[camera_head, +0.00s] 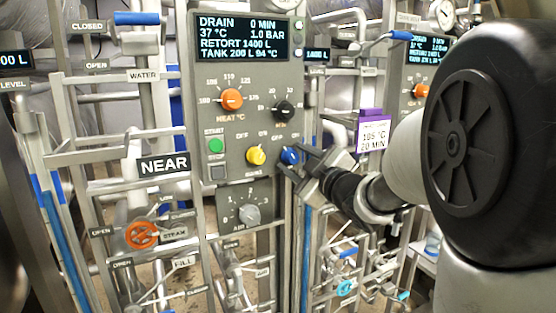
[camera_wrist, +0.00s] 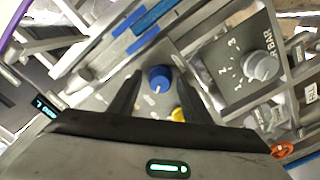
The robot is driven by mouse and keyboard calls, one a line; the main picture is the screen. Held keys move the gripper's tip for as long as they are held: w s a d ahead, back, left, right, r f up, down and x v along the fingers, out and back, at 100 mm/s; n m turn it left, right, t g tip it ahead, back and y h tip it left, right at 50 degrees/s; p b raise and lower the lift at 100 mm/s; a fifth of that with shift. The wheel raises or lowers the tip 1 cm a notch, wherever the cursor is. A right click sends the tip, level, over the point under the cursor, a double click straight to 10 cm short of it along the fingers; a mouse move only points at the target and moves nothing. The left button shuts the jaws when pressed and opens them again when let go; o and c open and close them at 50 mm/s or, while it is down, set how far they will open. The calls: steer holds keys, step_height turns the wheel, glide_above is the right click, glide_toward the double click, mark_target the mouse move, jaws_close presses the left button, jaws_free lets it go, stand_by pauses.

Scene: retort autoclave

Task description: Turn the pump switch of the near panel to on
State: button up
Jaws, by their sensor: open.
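The near panel (camera_head: 205,120) is a grey box with a screen, beside a NEAR sign (camera_head: 163,164). Low on it sit a yellow knob (camera_head: 255,155) and, right of it, a blue knob (camera_head: 289,157), with small OFF/ON marks above. The names under these knobs are too small or covered to read, so I cannot tell which is the pump switch. My gripper (camera_head: 297,161) is open at the blue knob, reaching in from the right. In the wrist view the blue knob (camera_wrist: 159,77) appears between the fingertips (camera_wrist: 160,84); contact is unclear. The yellow knob (camera_wrist: 178,114) is partly hidden.
An orange heat knob (camera_head: 231,99), a black knob (camera_head: 284,110) and a green start button (camera_head: 216,146) are above. A grey air dial (camera_head: 249,214) is below. Pipes and an orange steam valve (camera_head: 142,235) crowd the left. A purple-topped tag (camera_head: 373,132) hangs to the right.

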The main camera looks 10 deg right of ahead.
steer(key=c, duration=1)
steer(key=shift+c, duration=0.2)
steer(key=shift+m, duration=0.3)
steer(key=m+p, duration=0.1)
steer(key=m, duration=0.4)
steer(key=shift+m, duration=0.3)
steer(key=m+p, duration=0.2)
steer(key=m, duration=0.3)
steer(key=shift+m, duration=0.3)
steer(key=shift+f, duration=0.1)
steer(key=o, duration=1)
steer(key=shift+o, duration=0.2)
